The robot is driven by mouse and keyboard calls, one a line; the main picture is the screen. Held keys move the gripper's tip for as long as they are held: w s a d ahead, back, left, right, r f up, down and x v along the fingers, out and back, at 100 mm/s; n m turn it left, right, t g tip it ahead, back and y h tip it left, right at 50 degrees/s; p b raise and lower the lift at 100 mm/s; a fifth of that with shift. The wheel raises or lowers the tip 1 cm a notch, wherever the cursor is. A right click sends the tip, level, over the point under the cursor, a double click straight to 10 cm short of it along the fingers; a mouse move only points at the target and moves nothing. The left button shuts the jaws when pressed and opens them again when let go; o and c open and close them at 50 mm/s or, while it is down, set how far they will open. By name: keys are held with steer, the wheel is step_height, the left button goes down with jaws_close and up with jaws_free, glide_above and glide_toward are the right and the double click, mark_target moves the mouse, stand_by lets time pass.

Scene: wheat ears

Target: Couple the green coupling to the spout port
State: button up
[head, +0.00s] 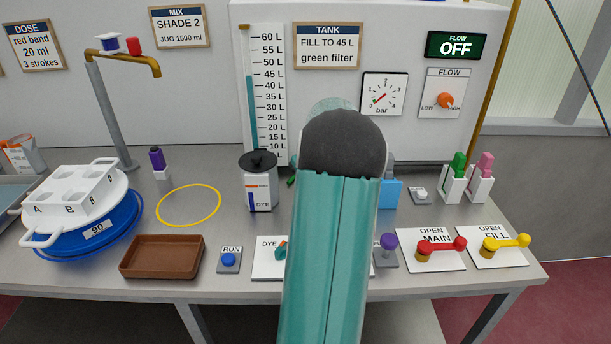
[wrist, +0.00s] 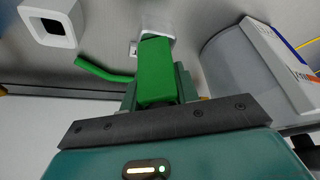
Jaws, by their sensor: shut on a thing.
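The green coupling (wrist: 155,75) is a bright green block in the wrist view, with a curved green hose (wrist: 103,71) running off to its left. My gripper (wrist: 156,88) is shut on the block, with teal fingers on both sides. A pale grey-white piece (wrist: 157,22) lies right at the block's far end. I cannot tell whether this is the spout port or whether the two are joined. A white square socket with a dark opening (wrist: 48,24) stands apart at upper left. In the head view my arm hides the gripper and the coupling.
The grey dye canister (head: 259,185) stands close beside my arm, and its cylinder fills the right of the wrist view (wrist: 245,75). Red (head: 442,248) and yellow (head: 505,243) valve handles lie at front right. A brown tray (head: 161,257) sits at front left.

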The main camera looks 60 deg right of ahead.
steer(key=o, duration=1.1)
steer(key=v, duration=1.3)
steer(key=shift+s+r, duration=0.15)
steer(key=shift+r, duration=0.2)
